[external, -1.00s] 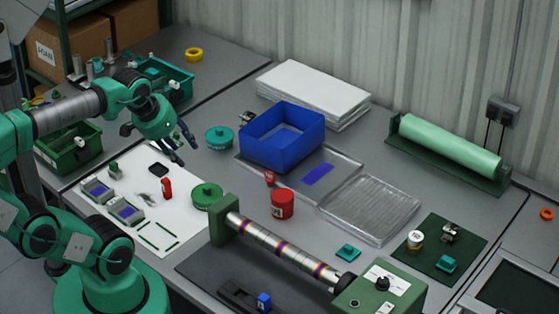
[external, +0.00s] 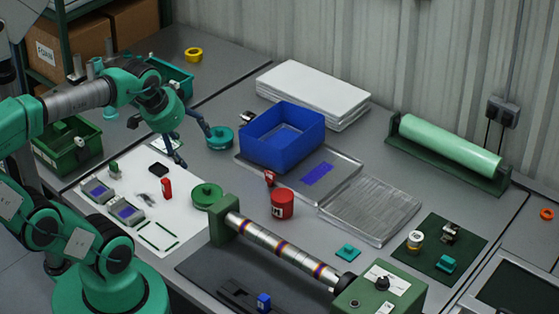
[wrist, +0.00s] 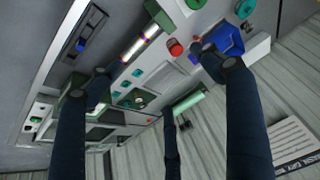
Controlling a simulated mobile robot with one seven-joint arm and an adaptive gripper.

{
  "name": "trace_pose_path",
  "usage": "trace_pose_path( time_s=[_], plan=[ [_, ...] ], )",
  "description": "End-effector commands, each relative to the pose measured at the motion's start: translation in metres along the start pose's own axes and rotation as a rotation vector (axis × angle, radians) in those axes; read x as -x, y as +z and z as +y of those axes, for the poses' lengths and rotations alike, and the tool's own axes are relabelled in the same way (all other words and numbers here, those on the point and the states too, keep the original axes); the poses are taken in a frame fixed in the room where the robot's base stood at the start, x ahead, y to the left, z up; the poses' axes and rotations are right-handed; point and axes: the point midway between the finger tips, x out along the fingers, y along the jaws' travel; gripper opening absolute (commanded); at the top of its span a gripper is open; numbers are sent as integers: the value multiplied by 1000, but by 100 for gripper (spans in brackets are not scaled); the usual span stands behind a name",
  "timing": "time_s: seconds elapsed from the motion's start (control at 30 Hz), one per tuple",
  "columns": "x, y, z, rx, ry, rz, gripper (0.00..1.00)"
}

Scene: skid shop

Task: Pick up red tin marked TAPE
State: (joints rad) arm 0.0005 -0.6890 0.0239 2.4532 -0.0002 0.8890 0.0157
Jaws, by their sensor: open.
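The red tin (external: 282,204) stands upright on the grey bench, in front of the flat metal tray. It has a small pale label that I cannot read. In the wrist view a red round thing, which looks like this tin (wrist: 175,47), lies between the spread fingers, well beyond them. My gripper (external: 194,147) is open and empty, its dark fingers spread above the bench, up and left of the tin and clear of it. In the wrist view the open gripper (wrist: 157,68) shows three dark fingers.
A green round tin (external: 207,195) and a roller machine (external: 280,250) stand close to the red tin. A blue bin (external: 282,140) is behind it. A teal tin (external: 219,137) is near my fingers. A small red item (external: 167,188) stands on the white mat (external: 185,225).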

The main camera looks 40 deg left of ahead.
Motion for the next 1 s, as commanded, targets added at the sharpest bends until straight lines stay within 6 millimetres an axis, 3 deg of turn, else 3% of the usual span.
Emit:
trace_pose_path(
  time_s=[0.27, 0.47, 0.77, 1.0],
  plan=[
    [-26, -54, 0, -37, 3, -68, 80],
    [-56, -94, 0, -68, 7, -117, 80],
    [-115, -144, 0, -114, 16, -192, 80],
    [-173, -175, 1, -150, 26, -251, 80]
  ],
)
